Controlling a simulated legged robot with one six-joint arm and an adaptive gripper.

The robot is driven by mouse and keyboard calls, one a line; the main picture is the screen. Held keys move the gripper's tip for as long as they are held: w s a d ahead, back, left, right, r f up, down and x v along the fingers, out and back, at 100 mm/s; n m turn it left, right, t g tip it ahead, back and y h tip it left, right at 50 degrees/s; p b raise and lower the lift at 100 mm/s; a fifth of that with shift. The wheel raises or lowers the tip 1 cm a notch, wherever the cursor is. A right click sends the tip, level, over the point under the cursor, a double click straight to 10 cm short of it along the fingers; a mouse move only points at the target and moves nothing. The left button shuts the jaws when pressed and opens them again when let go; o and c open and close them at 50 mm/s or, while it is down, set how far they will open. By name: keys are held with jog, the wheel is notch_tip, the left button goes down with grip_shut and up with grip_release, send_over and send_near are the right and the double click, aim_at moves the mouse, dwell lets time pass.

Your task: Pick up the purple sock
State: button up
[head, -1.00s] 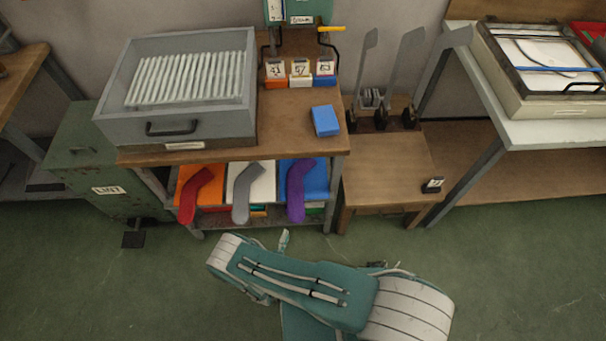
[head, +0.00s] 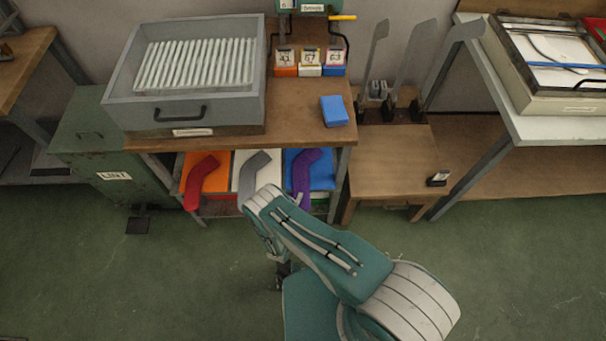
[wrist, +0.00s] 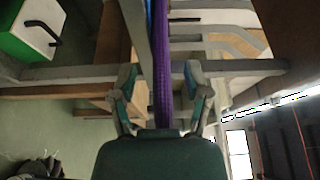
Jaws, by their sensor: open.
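The purple sock (head: 303,175) hangs over the front of the blue bin (head: 322,170) on the shelf under the bench; its lower end is partly covered by my arm in the head view. In the wrist view the purple sock (wrist: 161,60) runs lengthwise between my two spread fingers. My gripper (wrist: 160,85) is open around the sock, with a gap visible on the right side; contact on the left is unclear. In the head view my gripper is mostly hidden by my forearm.
A red sock (head: 198,180) hangs at the orange bin (head: 215,178), and a grey sock (head: 255,170) at the white bin, close to my arm. The bench top (head: 300,115) overhangs the shelf. A low wooden table (head: 390,165) stands right.

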jog(key=shift+d, duration=0.1)
grip_shut()
dwell(0.3)
